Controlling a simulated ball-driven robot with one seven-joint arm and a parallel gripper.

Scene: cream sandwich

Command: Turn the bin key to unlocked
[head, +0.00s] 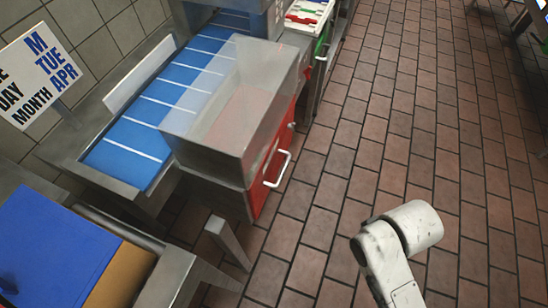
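A red-fronted bin (273,166) stands under a clear, box-like cover at the end of the conveyor. Its front has a white bar handle (279,169). A small pale fitting (291,125) sits above the handle near the top edge; it is too small to tell whether it is the key or which way it is turned. A white, scuffed link of my arm shows at the lower right, over the floor and apart from the bin. My gripper is not in view.
A blue conveyor (165,108) with white stripes runs behind the bin. A green-fronted unit (321,45) stands beyond it, with a tray (306,14) of coloured items above. A blue-topped box (52,250) is at lower left. The brick floor (385,120) right of the bin is clear.

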